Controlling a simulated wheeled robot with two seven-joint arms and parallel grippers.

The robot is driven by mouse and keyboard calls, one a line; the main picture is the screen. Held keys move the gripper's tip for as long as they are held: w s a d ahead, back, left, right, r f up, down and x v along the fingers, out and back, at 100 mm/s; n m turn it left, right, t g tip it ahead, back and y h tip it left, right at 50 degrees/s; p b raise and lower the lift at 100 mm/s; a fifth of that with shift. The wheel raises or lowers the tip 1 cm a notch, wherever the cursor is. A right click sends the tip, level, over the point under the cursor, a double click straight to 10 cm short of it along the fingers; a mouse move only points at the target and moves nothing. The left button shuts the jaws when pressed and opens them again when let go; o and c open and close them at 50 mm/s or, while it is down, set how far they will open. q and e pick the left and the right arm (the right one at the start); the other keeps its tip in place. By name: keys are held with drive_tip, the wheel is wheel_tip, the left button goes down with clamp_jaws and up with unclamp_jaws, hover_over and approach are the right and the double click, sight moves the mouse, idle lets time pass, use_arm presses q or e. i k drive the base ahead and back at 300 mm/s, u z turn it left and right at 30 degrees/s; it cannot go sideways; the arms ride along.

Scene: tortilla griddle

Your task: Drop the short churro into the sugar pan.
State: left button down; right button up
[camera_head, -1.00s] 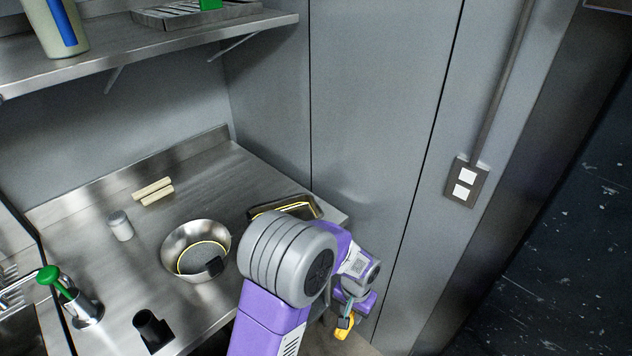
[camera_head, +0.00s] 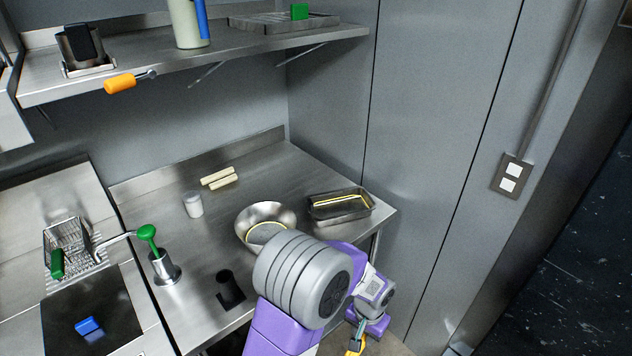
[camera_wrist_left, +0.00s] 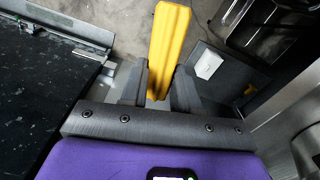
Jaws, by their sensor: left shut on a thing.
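My left gripper (camera_head: 357,336) hangs low at the bottom of the head view, beyond the counter's front right corner. It is shut on a yellow ridged stick, which looks like the short churro (camera_wrist_left: 169,48) and stands out from between the fingers in the left wrist view. A rectangular metal pan (camera_head: 345,213) with a yellow line in it sits at the counter's right end. A round metal bowl (camera_head: 252,211), also with a yellow line inside, stands left of it, partly behind my arm. I cannot tell from looks which one holds sugar. My right gripper is not in view.
Two pale sticks (camera_head: 219,178) and a small shaker (camera_head: 193,204) lie and stand on the steel counter (camera_head: 275,175). A green-topped pump (camera_head: 160,262) and a dark cup (camera_head: 228,287) are nearer left. A shelf (camera_head: 250,47) overhangs the back; a wall panel (camera_head: 440,130) is at the right.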

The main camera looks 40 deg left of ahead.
sight(334, 212)
drive_tip(key=u, duration=0.8)
drive_tip(key=i, duration=0.2)
drive_tip(key=u, duration=0.05)
